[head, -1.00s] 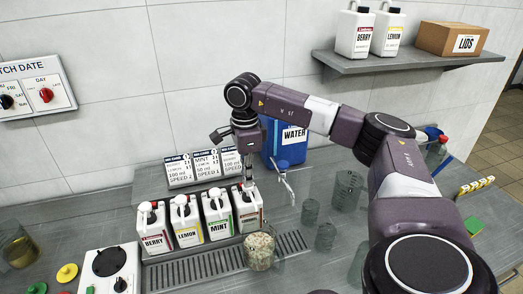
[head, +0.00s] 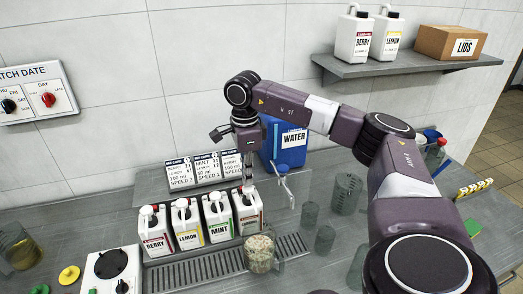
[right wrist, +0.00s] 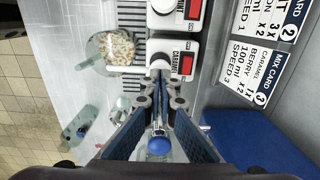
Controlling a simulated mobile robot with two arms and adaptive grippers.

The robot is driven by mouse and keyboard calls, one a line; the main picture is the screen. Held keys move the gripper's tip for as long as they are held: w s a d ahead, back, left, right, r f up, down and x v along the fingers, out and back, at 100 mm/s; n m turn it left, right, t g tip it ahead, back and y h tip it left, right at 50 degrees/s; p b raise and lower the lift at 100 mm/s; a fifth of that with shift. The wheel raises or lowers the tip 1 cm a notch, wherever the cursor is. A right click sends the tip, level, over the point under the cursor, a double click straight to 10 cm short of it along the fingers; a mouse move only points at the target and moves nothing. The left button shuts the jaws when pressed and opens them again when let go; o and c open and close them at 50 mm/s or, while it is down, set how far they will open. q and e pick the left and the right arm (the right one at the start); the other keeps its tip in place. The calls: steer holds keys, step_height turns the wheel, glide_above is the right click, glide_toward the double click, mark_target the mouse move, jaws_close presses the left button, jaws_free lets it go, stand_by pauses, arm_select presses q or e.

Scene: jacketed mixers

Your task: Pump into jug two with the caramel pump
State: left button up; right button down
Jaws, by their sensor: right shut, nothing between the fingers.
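The caramel bottle (head: 250,211) is the white pump bottle at the right end of the row. Its label reads CARAMEL in the right wrist view (right wrist: 166,65). My right gripper (head: 248,184) is shut and empty, pointing down over its pump top, with fingers (right wrist: 160,80) close to the white pump head; I cannot tell whether they touch. A clear jug with pale chunky contents (head: 259,254) stands on the grate in front of the caramel bottle, also in the right wrist view (right wrist: 112,47). No jug number is readable. My left gripper is out of view.
Berry (head: 154,232), lemon (head: 187,226) and mint (head: 218,220) bottles stand to the left. Mix cards (head: 205,168) and a blue water container (head: 289,148) are behind. Several empty clear vessels (head: 325,239) stand to the right. A white mixer base (head: 112,264) is at front left.

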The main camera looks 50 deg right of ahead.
mark_target(248, 188)
steer(key=shift+f+b, duration=1.1)
steer(key=shift+f, duration=0.75)
steer(key=shift+r, duration=0.1)
steer(key=shift+r+p, duration=1.55)
steer(key=shift+r, duration=0.3)
steer(key=shift+f, duration=0.1)
